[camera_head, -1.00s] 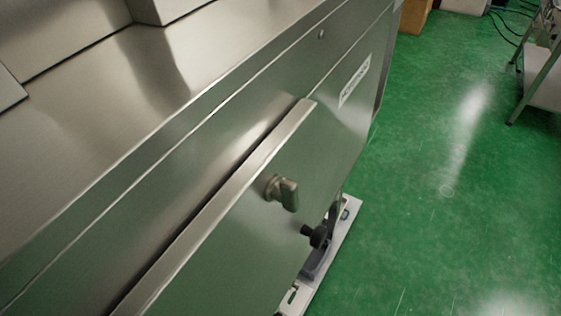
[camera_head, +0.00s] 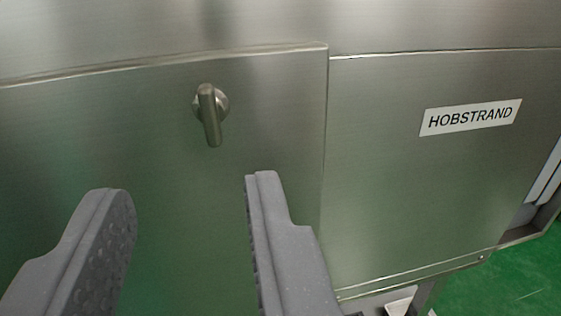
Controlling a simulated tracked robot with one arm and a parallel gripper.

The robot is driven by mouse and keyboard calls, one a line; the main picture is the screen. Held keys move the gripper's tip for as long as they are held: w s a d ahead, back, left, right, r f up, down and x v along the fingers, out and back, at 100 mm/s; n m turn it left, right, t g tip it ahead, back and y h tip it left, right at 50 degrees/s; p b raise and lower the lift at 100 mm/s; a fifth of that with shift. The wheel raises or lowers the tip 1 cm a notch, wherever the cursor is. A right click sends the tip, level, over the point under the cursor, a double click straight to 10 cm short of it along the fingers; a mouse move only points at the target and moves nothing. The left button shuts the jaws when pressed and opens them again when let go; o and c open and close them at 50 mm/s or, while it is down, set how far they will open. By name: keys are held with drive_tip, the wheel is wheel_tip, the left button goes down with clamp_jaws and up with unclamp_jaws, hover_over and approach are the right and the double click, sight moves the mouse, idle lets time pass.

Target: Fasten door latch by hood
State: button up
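The door latch (camera_head: 210,116) is a small metal turn handle on a round base, near the upper right corner of the steel door (camera_head: 160,160). Its handle points down with a slight tilt. The door lies close against the machine front, with its right edge and top edge visible. My gripper (camera_head: 190,190) is open and empty. Its two grey fingers stand apart in the lower part of the view, below the latch in the picture and not touching it. No hood can be made out for certain.
A fixed steel panel with a HOBSTRAND label (camera_head: 471,117) is right of the door. A metal frame edge and green floor (camera_head: 500,285) show at the lower right. The space around the latch is clear.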

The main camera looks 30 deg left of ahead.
sight(210, 107)
drive_tip(key=shift+n, duration=0.3)
drive_tip(key=p+x, duration=0.1)
drive_tip(key=x, duration=0.7)
drive_tip(key=f+p+x, duration=0.1)
drive_tip(key=x, duration=0.4)
drive_tip(key=shift+p, duration=0.3)
clamp_jaws()
drive_tip(key=shift+s+d, duration=0.1)
